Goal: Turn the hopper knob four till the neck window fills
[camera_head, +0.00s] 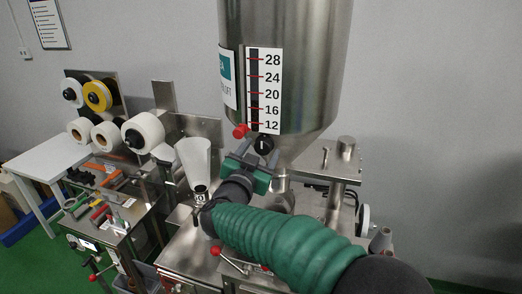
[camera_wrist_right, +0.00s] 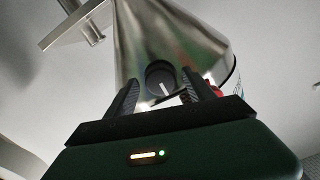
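The steel hopper (camera_head: 290,85) hangs at the upper middle of the head view, with a numbered level strip (camera_head: 264,88) on its front. The black round knob (camera_head: 264,146) with a white pointer line sits just below the strip; it also shows in the right wrist view (camera_wrist_right: 160,76). My right gripper (camera_head: 252,158) is at the knob. In the wrist view its two dark fingers (camera_wrist_right: 166,92) stand apart, one on each side of the knob, with gaps visible. I cannot make out a neck window; my gripper and arm cover part of the area under the hopper. My left gripper is not in view.
A red knob (camera_head: 240,131) sits close left of the black knob. A clear funnel (camera_head: 194,160) stands left of my right arm. Label rolls (camera_head: 143,132) and a bench with tools (camera_head: 100,205) are further left. A steel shelf (camera_head: 325,172) stands right of the hopper.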

